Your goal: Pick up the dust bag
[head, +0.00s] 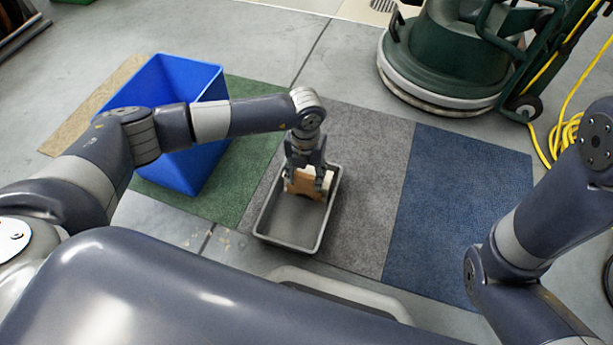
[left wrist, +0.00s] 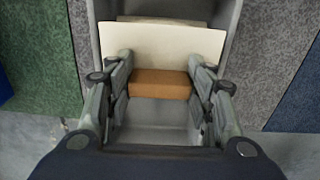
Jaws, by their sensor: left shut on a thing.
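The dust bag (head: 304,186) is a tan and brown boxy thing inside a grey tray (head: 260,222). In the left wrist view it shows as a brown block (left wrist: 160,85) with a flat cream panel (left wrist: 160,45) behind it. My left gripper (head: 306,178) reaches down into the tray from above, its fingers on both sides of the bag and shut on it. The fingers also show in the left wrist view (left wrist: 160,92). Whether the bag touches the tray floor cannot be told. My right gripper is out of view; only my right arm shows.
A blue bin (head: 196,165) stands on a green mat (head: 235,195) to the left of the tray. A grey mat (head: 368,160) and a blue mat (head: 455,205) lie to the right, mostly clear. A green floor machine (head: 455,50) with a yellow cord (head: 570,130) stands at the back right.

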